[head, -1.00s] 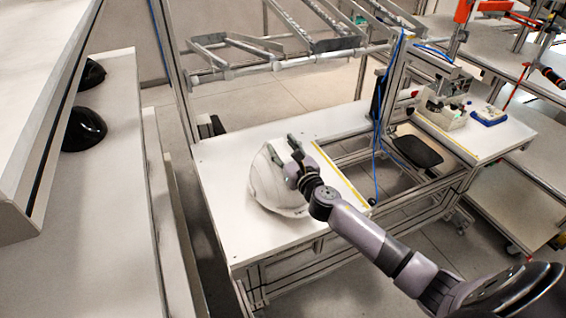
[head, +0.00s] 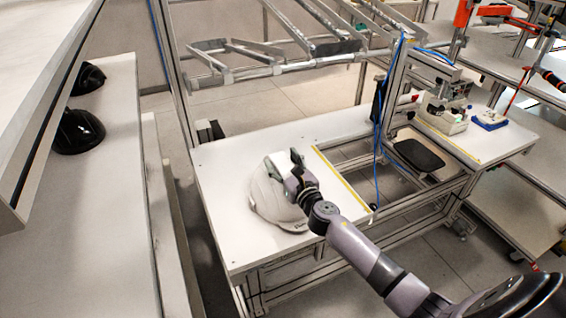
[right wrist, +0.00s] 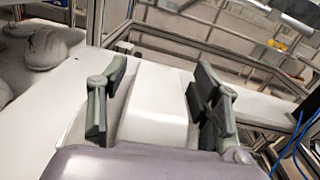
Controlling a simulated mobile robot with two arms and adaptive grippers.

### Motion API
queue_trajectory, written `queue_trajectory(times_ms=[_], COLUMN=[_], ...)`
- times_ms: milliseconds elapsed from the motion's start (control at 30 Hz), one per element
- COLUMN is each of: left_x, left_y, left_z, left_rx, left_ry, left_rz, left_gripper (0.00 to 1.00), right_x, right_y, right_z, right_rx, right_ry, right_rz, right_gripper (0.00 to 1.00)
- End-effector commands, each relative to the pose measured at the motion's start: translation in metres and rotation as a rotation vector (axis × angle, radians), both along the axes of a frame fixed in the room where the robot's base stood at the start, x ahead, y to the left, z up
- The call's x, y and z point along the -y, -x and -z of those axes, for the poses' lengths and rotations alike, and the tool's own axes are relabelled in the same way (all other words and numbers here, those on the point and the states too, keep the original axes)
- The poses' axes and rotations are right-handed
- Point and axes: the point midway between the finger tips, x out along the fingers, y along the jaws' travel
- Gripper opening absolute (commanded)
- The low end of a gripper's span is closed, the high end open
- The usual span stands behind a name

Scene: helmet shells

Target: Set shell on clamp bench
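A white helmet shell (head: 264,204) sits on the white clamp bench (head: 225,160), near its left front part. My right gripper (head: 284,158) is over the top of the shell, with its fingers spread. In the right wrist view the two fingers of my right gripper (right wrist: 158,90) stand well apart, one on each side of a white raised surface (right wrist: 155,105), which appears to be part of the shell. I cannot tell whether the fingertips touch it. The arm hides the shell's right side. My left gripper is not in view.
Two black shells, one nearer (head: 78,132) and one farther (head: 88,79), lie on the left shelf (head: 110,190). A yellow strip (head: 345,180) edges the bench's right side. A metal frame post and a blue cable (head: 378,140) stand right of it. The bench's back left is clear.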

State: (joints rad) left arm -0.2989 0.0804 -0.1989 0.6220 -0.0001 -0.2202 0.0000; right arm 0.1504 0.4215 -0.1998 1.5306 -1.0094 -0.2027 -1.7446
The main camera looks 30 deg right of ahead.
Motion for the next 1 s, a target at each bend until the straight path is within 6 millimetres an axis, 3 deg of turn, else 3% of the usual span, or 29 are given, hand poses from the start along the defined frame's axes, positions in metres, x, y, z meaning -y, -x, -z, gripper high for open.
queue_trajectory(times_ms=[433, 800, 1000], left_x=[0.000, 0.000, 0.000], left_y=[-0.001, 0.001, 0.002], left_z=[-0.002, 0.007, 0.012], left_rx=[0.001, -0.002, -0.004], left_ry=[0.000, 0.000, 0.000], left_rz=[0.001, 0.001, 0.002], left_gripper=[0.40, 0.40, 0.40], right_x=[0.000, -0.003, -0.004], right_y=[0.006, 0.082, 0.111], right_z=[-0.001, 0.001, 0.000], right_rx=[-0.002, -0.002, -0.001], right_ry=[0.001, 0.002, -0.001], right_rz=[0.000, -0.001, 0.000], right_gripper=[0.63, 0.63, 0.63])
